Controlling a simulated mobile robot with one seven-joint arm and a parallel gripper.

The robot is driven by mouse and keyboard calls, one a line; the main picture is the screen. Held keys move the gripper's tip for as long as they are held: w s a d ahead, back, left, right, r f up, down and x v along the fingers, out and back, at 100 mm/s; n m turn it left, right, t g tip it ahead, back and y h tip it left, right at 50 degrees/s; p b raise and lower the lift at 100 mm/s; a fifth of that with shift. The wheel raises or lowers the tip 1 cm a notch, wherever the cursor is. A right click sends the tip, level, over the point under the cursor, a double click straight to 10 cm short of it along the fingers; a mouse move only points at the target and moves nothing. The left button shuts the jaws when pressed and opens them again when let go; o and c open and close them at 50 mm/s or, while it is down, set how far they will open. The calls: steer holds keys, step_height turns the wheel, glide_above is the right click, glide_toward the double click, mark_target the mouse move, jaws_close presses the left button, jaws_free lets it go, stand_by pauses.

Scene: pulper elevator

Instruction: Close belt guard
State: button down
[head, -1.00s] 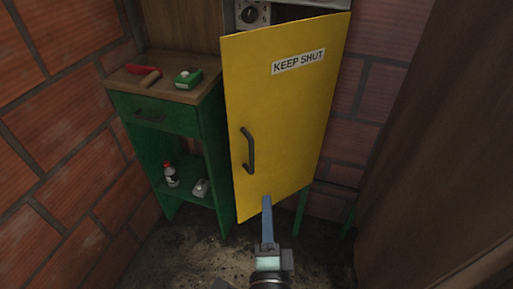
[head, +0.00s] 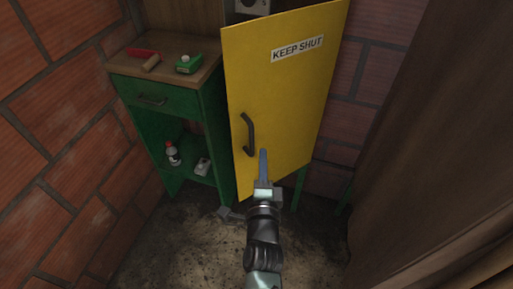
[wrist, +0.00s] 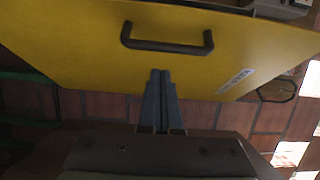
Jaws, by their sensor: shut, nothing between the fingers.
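The belt guard (head: 290,95) is a yellow door with a "KEEP SHUT" label (head: 297,48) and a dark bar handle (head: 249,134) at its left edge. It stands partly open, with a dial unit showing behind its top. My gripper (head: 263,152) is shut and empty, in front of the lower part of the guard, right of and a little below the handle. In the wrist view, the shut fingers (wrist: 160,75) point at the yellow panel (wrist: 70,45) near the handle (wrist: 165,46). I cannot tell whether the fingertips touch the panel.
A green cabinet (head: 146,124) stands left of the guard, with a red-and-tan tool (head: 147,57) and a green box (head: 189,64) on top. A bottle (head: 172,154) sits on its lower shelf. Brick walls enclose the corner. A brown panel (head: 420,110) stands at the right.

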steer(key=shift+w+a+p, duration=0.7)
steer(key=shift+w+a, duration=0.05)
steer(key=shift+w, duration=0.05)
steer(key=shift+a, duration=0.1)
